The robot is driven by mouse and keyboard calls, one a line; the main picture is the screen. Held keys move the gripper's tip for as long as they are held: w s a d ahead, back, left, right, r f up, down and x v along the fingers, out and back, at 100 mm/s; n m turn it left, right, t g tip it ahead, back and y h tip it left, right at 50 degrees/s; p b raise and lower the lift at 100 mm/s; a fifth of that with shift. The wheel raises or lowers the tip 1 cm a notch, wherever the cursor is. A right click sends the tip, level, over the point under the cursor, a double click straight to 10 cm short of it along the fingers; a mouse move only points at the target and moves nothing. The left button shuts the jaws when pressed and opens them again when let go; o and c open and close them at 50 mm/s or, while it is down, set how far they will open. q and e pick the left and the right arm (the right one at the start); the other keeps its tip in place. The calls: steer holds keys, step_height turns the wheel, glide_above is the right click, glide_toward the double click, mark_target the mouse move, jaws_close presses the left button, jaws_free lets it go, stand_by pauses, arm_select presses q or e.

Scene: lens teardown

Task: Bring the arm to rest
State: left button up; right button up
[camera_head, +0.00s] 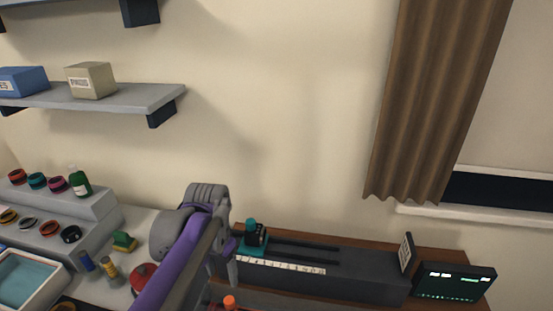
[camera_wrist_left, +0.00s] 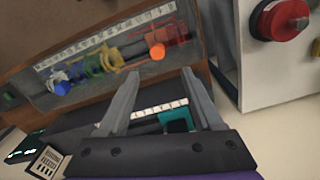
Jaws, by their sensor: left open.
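My left arm, grey and purple, rises from the bottom of the head view and bends down at its top. My left gripper (camera_head: 228,268) points down just left of the dark rail bench. In the left wrist view the two fingers of my left gripper (camera_wrist_left: 162,74) are apart, with nothing held between them. A teal carriage (camera_wrist_left: 176,120) shows beyond the fingers. My right gripper is in neither view.
The dark rail bench (camera_head: 370,277) carries a teal mount (camera_head: 252,247) with a black part. A screen (camera_head: 455,283) stands right. Stepped racks (camera_head: 85,215) hold rings at left. A red knob (camera_head: 143,273) is near my arm. A tray (camera_wrist_left: 108,62) holds coloured parts.

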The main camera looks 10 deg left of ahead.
arm_select(q)
steer(key=s+d+f+n+t, duration=0.2)
steer(key=s+f+t, duration=0.3)
steer(key=s+f, duration=0.4)
steer(key=s+n, duration=0.1)
steer(key=s, duration=0.3)
steer(key=shift+s+d+t, duration=0.15)
steer(key=shift+s+t, duration=0.15)
steer(key=shift+s, duration=0.1)
